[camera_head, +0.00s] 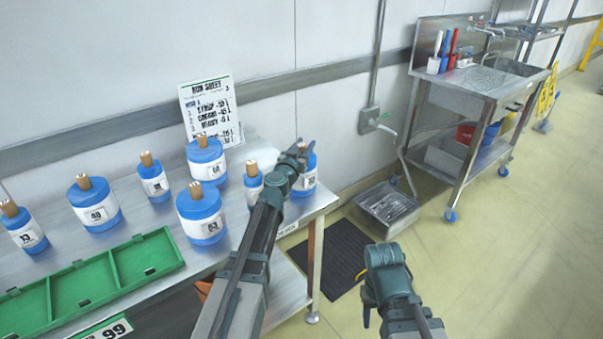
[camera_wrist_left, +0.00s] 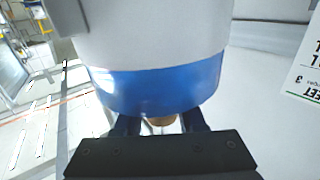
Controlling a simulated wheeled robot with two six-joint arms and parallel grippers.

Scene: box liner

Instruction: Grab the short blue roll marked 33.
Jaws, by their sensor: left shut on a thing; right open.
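My left gripper (camera_head: 298,154) is shut on the brown core of a blue and white roll (camera_head: 308,179) at the right end of the metal table. In the left wrist view this roll (camera_wrist_left: 155,88) fills the middle, its core between my fingers (camera_wrist_left: 160,122). Its label is partly hidden by my arm in the head view, and I cannot read its number surely. Other blue and white rolls with brown cores stand on the table, including a short one (camera_head: 23,230) at the far left whose number is too small to be sure of. My right gripper (camera_head: 368,300) is open and empty, low beyond the table's right end.
A green divided tray (camera_head: 130,287) lies along the table's front, with a 99 label below. A large roll (camera_head: 201,215) and a partly hidden small roll (camera_head: 252,192) stand left of my left arm. A run sheet (camera_head: 210,110) stands behind. The floor at right is mostly clear.

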